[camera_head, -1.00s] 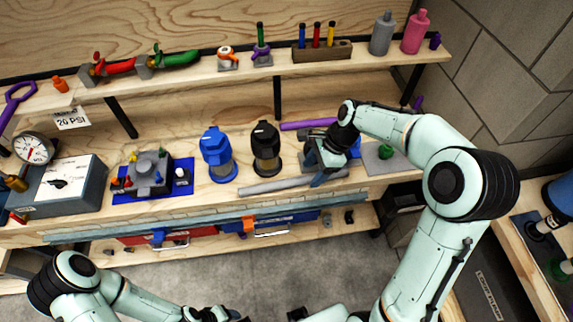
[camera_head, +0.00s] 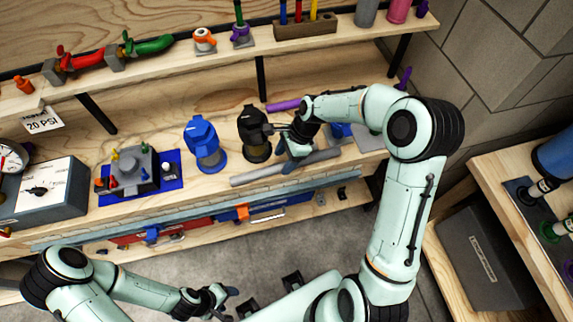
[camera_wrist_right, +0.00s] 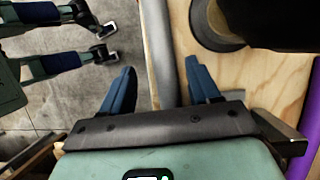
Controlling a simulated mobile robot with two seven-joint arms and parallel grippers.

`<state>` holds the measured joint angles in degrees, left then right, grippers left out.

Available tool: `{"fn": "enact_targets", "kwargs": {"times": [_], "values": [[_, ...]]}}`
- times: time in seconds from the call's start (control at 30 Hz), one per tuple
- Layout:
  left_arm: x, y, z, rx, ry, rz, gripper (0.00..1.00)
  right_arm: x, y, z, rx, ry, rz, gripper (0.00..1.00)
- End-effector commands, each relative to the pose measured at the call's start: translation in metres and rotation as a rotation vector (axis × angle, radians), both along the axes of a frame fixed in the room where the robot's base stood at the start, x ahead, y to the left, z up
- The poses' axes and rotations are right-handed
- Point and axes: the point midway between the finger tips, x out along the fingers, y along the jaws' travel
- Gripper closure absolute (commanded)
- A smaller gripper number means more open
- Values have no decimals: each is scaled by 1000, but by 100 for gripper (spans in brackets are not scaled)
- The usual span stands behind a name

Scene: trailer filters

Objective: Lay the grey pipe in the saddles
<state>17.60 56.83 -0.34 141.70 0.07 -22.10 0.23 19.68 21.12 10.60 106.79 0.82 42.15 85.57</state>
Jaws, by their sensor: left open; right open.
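The grey pipe (camera_head: 262,172) lies along the front of the workbench, below the blue and black filter housings. My right gripper (camera_head: 290,168) is over the pipe's middle, its fingers open. In the right wrist view the pipe (camera_wrist_right: 160,45) runs between the two spread blue fingers of the right gripper (camera_wrist_right: 160,88), with a gap on the right side; whether it touches the left finger I cannot tell. My left gripper (camera_head: 226,296) is open and empty, low in front of the bench. I cannot make out the saddles.
The black filter housing (camera_head: 254,135) stands close behind my right gripper, with the blue one (camera_head: 205,145) to its left. A purple pipe (camera_head: 284,104) lies behind. A grey fixture on a blue mat (camera_head: 172,190) is further left. A shelf runs above the bench.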

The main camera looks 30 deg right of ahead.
Motion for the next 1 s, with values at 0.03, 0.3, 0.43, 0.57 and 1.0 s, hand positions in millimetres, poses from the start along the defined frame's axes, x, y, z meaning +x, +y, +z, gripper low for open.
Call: {"fn": "enact_targets", "kwargs": {"times": [0.03,0.3,0.43,0.57,1.0], "values": [[1,0,1,0,-1,0,40,1,4,-8,3,5,2,39],[2,0,2,0,-2,0,40,5,16,-37,1,3,1,39],[2,0,2,0,-2,0,40,6,17,-38,0,1,0,39],[1,0,2,0,-2,0,40,6,16,-37,0,1,0,45],[1,0,2,0,-2,0,40,6,16,-37,0,1,0,100]]}}
